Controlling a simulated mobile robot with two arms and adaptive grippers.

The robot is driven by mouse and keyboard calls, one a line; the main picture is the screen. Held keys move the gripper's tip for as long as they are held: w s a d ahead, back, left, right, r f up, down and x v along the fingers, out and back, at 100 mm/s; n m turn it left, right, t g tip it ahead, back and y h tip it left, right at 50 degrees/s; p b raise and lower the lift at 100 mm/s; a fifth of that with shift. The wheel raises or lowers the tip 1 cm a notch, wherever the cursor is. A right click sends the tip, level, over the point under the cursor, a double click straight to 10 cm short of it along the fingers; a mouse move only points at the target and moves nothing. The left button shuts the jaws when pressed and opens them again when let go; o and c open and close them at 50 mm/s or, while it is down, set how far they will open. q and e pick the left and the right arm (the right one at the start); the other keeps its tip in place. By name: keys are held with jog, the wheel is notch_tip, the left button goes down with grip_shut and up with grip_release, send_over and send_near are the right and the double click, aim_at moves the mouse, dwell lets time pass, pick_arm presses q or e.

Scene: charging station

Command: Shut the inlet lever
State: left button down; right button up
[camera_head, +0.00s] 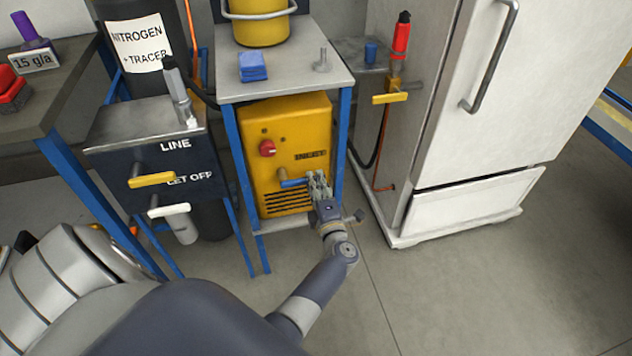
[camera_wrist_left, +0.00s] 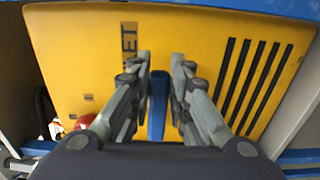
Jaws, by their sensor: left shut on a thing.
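The inlet lever (camera_head: 291,183) is a blue handle on the front of a yellow machine (camera_head: 268,130), below the label INLET. In the head view it lies about level, and its right part is hidden by my fingers. My left gripper (camera_head: 318,183) is at the right part of the lever, in front of the machine. In the left wrist view the blue lever (camera_wrist_left: 158,105) stands between the two fingers of my left gripper (camera_wrist_left: 160,85), which is shut on it. My right gripper does not show.
The yellow machine sits under a grey-topped stand (camera_head: 284,84) with blue legs close on both sides. A dark panel with a yellow lever (camera_head: 152,180) and a white lever (camera_head: 169,210) is at left. A white fridge (camera_head: 500,95) stands at right. The floor in front is clear.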

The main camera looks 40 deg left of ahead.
pick_arm(q)
jog(key=shift+f, duration=0.15)
jog(key=c, duration=1.5)
grip_release()
